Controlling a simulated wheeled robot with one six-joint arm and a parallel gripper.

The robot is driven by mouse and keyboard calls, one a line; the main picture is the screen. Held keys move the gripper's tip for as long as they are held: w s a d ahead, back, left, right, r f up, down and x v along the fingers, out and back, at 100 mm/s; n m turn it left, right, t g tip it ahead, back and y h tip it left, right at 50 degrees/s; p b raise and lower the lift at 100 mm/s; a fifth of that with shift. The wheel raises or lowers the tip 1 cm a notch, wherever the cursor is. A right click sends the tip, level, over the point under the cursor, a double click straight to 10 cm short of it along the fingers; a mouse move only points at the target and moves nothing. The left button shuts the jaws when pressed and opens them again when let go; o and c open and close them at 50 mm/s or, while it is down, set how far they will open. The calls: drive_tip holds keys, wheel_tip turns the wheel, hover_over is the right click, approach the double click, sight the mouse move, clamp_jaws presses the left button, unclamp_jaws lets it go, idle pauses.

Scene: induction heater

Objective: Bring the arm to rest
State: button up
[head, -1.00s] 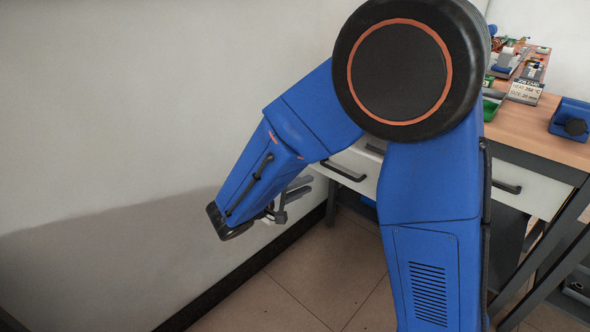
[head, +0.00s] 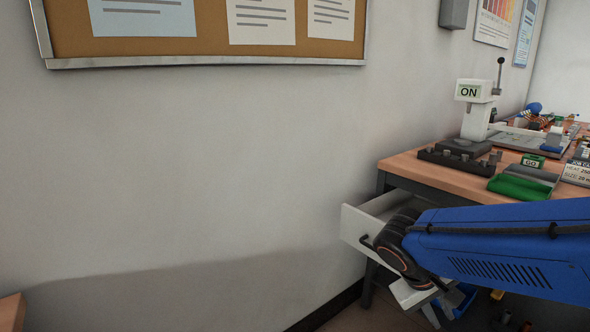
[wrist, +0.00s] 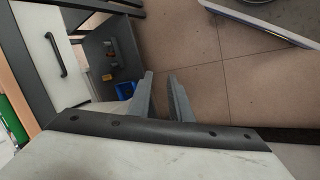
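My blue arm (head: 500,250) reaches in from the right of the head view, in front of the workbench. Its black joint (head: 400,250) overlaps the open white drawer (head: 362,226). My gripper (wrist: 161,75) shows in the wrist view with its two grey fingers apart and nothing between them. It points over the tiled floor.
The workbench (head: 450,180) carries a press with an ON sign (head: 468,92), a dark block rack (head: 458,161) and a green tray (head: 520,187). A blue bin (wrist: 125,91) sits under the bench.

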drive_tip(key=s+a+r+m+t+y, duration=0.2)
drive_tip(key=s+y, duration=0.4)
drive_tip(key=s, duration=0.3)
drive_tip(key=shift+a+r+t, duration=0.2)
drive_tip(key=shift+r+t, duration=0.2)
drive_tip(key=shift+t, duration=0.4)
idle(0.4)
